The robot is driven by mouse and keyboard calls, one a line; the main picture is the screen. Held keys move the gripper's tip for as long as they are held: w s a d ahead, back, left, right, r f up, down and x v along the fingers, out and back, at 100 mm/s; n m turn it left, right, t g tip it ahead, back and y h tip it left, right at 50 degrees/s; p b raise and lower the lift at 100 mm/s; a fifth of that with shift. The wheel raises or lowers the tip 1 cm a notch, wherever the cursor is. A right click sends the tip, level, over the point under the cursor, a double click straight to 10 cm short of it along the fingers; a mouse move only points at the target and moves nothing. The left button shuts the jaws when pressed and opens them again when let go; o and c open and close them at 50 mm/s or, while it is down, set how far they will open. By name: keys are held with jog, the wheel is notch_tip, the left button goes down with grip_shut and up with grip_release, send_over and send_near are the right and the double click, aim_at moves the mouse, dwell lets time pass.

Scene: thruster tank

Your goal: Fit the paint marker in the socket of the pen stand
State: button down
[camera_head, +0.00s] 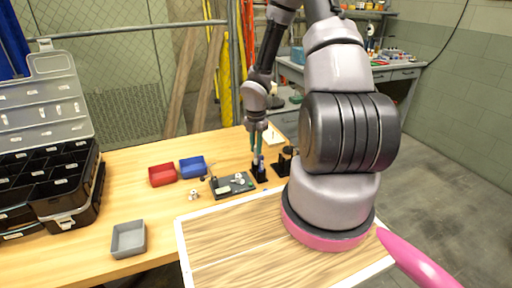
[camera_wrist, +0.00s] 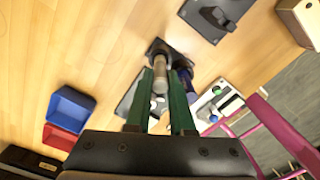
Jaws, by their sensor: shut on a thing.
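My gripper (camera_wrist: 161,103) has two green fingers, shut on the pale, cylindrical paint marker (camera_wrist: 160,76) in the wrist view. The marker's far end points at the dark pen stand (camera_wrist: 157,46). I cannot tell whether that end is inside a socket or just above it. Another pen with a blue-purple end (camera_wrist: 188,84) shows beside the right finger. In the head view my gripper (camera_head: 257,143) points down over the small black pen stand (camera_head: 261,177) on the wooden table. The held marker is hard to make out there.
A dark tray with small parts (camera_head: 232,187) lies left of the stand. Red (camera_head: 162,175) and blue (camera_head: 193,167) bins stand further left, with a grey bin (camera_head: 129,239) at the front. A black holder (camera_head: 284,163) is close on the right. An open organiser case (camera_head: 50,190) fills the far left.

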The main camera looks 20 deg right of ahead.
jog(key=shift+f, duration=0.25)
jog(key=shift+f, duration=0.5)
jog(key=shift+f, duration=0.2)
dwell(0.3)
jog(key=c, duration=0.7)
grip_release()
jog(key=shift+r, duration=0.1)
notch_tip(320, 180, up, 15)
jog(key=shift+f, duration=0.2)
jog(key=shift+r, duration=0.1)
dwell(0.4)
